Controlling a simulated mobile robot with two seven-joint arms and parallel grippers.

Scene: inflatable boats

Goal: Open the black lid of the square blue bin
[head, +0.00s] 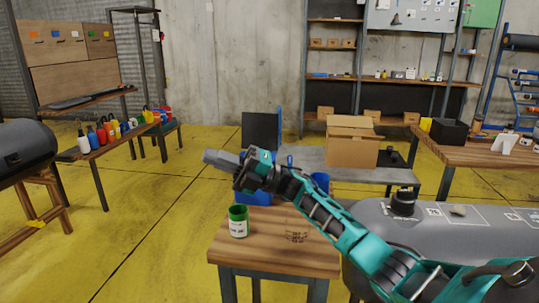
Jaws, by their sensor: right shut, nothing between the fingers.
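A black square panel (261,129), which looks like the bin's lid, stands upright behind my right gripper, with a blue strip along its right edge. Below it, part of the blue bin (252,198) shows behind my wrist and the small table; most of the bin is hidden, so I cannot see how the panel joins it. My right gripper (213,157) is shut and empty, pointing left, in front of the panel's lower left in the picture. I cannot tell whether it touches anything. My left gripper is not in view.
A small wooden table (270,250) in front holds a green can (238,221). A blue container (320,181) shows beside my right arm. A cardboard box (352,143) sits on a grey bench behind. A grey inflatable boat tube (460,245) lies right.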

